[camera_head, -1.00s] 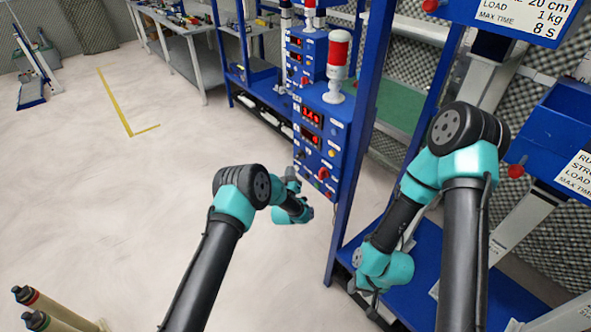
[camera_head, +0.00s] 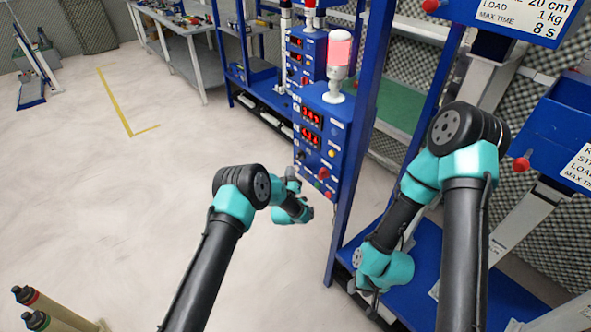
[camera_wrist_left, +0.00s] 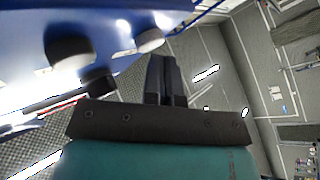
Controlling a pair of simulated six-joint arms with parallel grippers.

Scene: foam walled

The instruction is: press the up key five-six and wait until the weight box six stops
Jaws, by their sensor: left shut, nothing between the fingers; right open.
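The blue control box (camera_head: 322,140) has lit red displays, several small keys and a red button. My left gripper (camera_head: 294,182) is beside its lower front, partly hidden by my arm. In the left wrist view its fingers (camera_wrist_left: 163,82) are shut and empty, close to round knobs or keys (camera_wrist_left: 70,46) on a blue surface; contact cannot be told. The key labels are unreadable. Blue weight boxes stand at the right: one high up (camera_head: 485,18), one lower (camera_head: 560,125) with a red knob. Their numbers are not visible. My right gripper (camera_head: 366,296) is open, low by the blue shelf.
A signal lamp (camera_head: 340,48) on the control box glows pale pink. A blue post (camera_head: 362,110) stands just right of the box. A second control box (camera_head: 304,52) is behind.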

